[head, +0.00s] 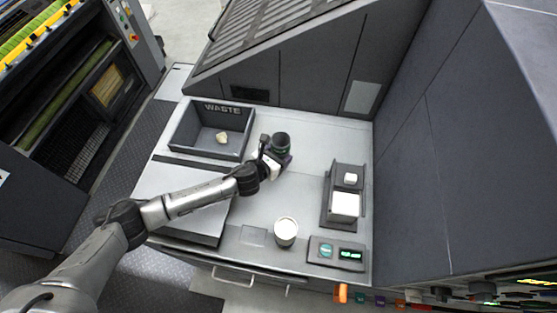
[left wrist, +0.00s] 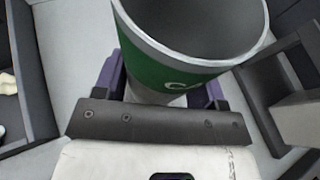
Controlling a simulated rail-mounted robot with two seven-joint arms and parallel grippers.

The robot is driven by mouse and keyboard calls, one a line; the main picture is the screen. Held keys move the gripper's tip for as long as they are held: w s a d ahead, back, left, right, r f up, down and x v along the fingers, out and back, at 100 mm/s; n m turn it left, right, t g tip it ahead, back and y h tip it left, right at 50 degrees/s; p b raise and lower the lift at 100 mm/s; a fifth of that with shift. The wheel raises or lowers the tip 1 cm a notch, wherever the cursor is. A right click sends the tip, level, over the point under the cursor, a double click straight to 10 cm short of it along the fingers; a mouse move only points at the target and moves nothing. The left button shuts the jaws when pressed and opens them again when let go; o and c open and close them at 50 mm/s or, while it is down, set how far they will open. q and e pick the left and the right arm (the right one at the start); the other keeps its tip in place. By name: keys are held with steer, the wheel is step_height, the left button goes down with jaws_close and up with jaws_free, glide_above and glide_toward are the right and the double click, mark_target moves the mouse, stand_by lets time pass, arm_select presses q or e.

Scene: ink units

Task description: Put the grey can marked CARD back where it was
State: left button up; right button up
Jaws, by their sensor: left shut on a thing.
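My left gripper (head: 274,156) is shut on a dark grey can (head: 281,141) with a green band, beyond the middle of the bench top. In the left wrist view the can (left wrist: 190,58) stands upright between the purple fingers (left wrist: 165,92). A white letter like a C shows on its green band; the rest of the word is hidden. I see nothing inside the part of it that shows. I cannot tell whether its base touches the bench. My right gripper is out of view.
A dark tray marked WASTE (head: 176,135) holds a pale crumpled piece (head: 222,138). A second can (head: 286,232), with white inside, stands near the front beside a panel with green displays (head: 336,253). A dark stand with white blocks (head: 344,205) is right. A machine wall closes the back.

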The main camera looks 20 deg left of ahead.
arm_select(q)
steer(key=shift+f+b, duration=0.3)
steer(key=shift+f, duration=1.45)
steer(key=shift+f, duration=0.15)
steer(key=o, duration=1)
steer(key=shift+r, duration=0.2)
steer(key=p+v, duration=0.1)
steer(key=v, duration=1.1)
steer(key=shift+s+d, duration=0.1)
